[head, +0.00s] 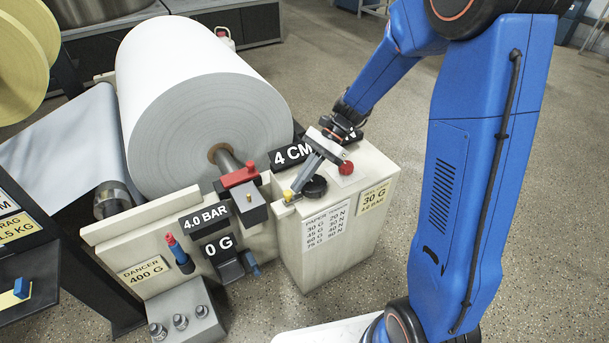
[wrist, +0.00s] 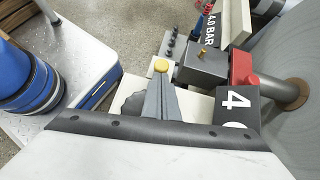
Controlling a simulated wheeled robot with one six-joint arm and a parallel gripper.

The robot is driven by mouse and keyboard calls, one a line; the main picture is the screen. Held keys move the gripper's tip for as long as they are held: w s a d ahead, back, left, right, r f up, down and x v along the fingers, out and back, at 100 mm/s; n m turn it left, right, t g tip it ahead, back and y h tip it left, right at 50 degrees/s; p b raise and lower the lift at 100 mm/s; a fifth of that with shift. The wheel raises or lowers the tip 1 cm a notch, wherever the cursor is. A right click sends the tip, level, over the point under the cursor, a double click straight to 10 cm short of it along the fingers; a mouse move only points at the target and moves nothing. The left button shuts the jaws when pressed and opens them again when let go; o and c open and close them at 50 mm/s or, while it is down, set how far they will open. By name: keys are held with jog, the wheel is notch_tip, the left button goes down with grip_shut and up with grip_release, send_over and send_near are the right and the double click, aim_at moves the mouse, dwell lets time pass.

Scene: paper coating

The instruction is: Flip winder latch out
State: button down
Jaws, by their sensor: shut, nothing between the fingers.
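The winder's paper roll (head: 195,110) sits on a shaft (head: 228,160). A red latch piece (head: 238,178) lies over the shaft end, beside a dark grey block (head: 254,212) with a small brass pin; the red piece (wrist: 242,68) and grey block (wrist: 205,65) also show in the wrist view. A yellow knob (head: 288,195) is at the cabinet's near left corner. My gripper (head: 295,187) is shut and empty, pointing down to the left with its tips at the yellow knob (wrist: 161,65). I cannot tell whether they touch it. In the wrist view my gripper (wrist: 160,88) partly hides the cabinet top.
The cream cabinet (head: 330,250) has a black dial (head: 314,187), a red button (head: 346,168) and a "4 CM" display (head: 292,154) on top. A "4.0 BAR" display (head: 204,217) and a red-blue lever (head: 178,252) stand left. Floor is open at the back right.

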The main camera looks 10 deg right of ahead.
aim_at(286, 192)
dwell(0.3)
jog(key=shift+s+a, duration=0.3)
jog(key=shift+a, duration=0.45)
jog(key=shift+s+a, duration=0.3)
jog(key=shift+a, duration=0.45)
